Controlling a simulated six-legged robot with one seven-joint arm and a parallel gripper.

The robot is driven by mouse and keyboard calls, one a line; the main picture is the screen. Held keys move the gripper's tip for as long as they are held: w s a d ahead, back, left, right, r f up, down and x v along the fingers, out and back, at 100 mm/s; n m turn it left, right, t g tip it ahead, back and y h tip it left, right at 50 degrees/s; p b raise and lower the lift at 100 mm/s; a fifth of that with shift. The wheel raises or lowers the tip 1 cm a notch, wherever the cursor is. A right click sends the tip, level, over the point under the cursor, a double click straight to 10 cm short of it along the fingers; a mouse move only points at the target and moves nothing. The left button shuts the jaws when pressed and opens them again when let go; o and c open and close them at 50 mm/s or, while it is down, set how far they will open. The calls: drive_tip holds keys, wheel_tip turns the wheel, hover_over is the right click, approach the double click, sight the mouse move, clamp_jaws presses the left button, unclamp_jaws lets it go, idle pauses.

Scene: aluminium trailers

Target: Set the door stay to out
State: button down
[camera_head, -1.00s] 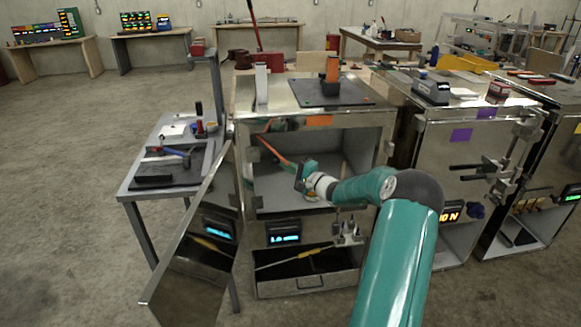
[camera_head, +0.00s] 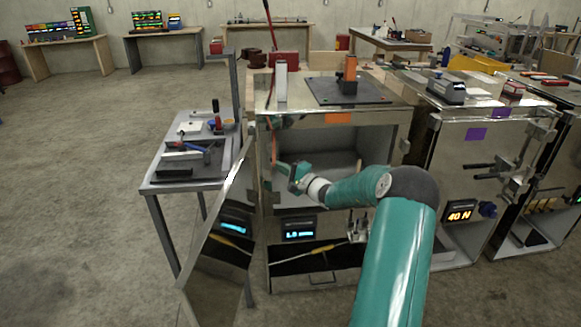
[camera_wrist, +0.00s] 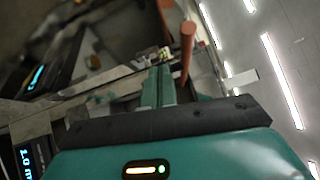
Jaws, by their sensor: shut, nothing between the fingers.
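The orange-red bar (camera_head: 274,147), which I take to be the door stay, is at the upper left of the open middle cabinet (camera_head: 340,143), near its door hinge side. It stands close to upright in the head view. In the wrist view the bar (camera_wrist: 187,50) rises just right of the fingertips; I cannot tell whether they touch it. My gripper (camera_head: 280,168) is shut and empty at the left of the cabinet opening. Its fingers (camera_wrist: 158,80) lie together in the wrist view. The metal door (camera_head: 222,240) hangs open at the left.
A side table (camera_head: 190,185) with tools stands left of the door. A second cabinet (camera_head: 470,180) stands close at the right. Open floor lies at the far left.

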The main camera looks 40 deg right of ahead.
drive_tip(key=shift+w+a, duration=0.95)
drive_tip(key=shift+a, duration=0.3)
drive_tip(key=shift+w+a, duration=0.95)
drive_tip(key=shift+a, duration=0.3)
drive_tip(key=shift+s+d, duration=0.1)
drive_tip(key=shift+s, duration=0.05)
